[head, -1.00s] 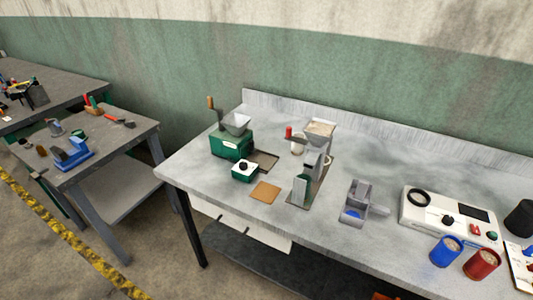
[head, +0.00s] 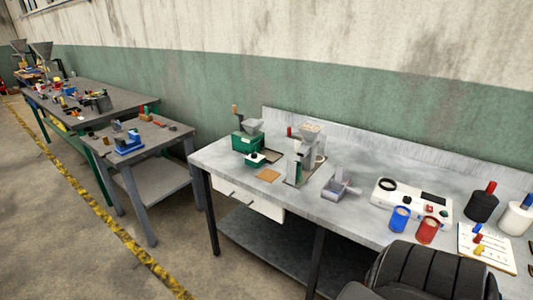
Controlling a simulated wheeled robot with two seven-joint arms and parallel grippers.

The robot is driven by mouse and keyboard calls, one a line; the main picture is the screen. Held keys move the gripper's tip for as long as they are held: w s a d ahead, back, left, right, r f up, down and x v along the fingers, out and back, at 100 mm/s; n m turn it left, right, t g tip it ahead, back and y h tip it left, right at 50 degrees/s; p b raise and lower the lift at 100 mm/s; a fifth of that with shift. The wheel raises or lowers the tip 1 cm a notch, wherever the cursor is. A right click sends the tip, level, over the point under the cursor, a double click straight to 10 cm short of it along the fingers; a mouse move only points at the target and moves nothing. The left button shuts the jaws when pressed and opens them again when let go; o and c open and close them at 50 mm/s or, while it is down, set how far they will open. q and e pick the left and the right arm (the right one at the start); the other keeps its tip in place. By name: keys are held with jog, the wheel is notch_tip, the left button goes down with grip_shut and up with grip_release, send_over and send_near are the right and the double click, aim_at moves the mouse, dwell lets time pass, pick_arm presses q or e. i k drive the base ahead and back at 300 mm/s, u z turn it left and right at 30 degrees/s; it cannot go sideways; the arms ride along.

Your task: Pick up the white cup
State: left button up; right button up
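Neither of my grippers is in view.
The grey bench (head: 350,219) carries a green mill (head: 247,142), a white instrument (head: 388,200), a blue cup (head: 400,219), a red cup (head: 427,231) and a black vessel (head: 481,207). A black padded shape (head: 430,272) blocks the bottom right. Floor at left is clear.

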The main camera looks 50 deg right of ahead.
aim_at(298, 143)
jog(key=z, duration=0.2)
jog(key=i, duration=1)
jog(key=z, duration=0.6)
jog(key=i, duration=1.15)
jog(key=z, duration=1.65)
jog(key=i, duration=0.75)
jog(key=z, duration=0.8)
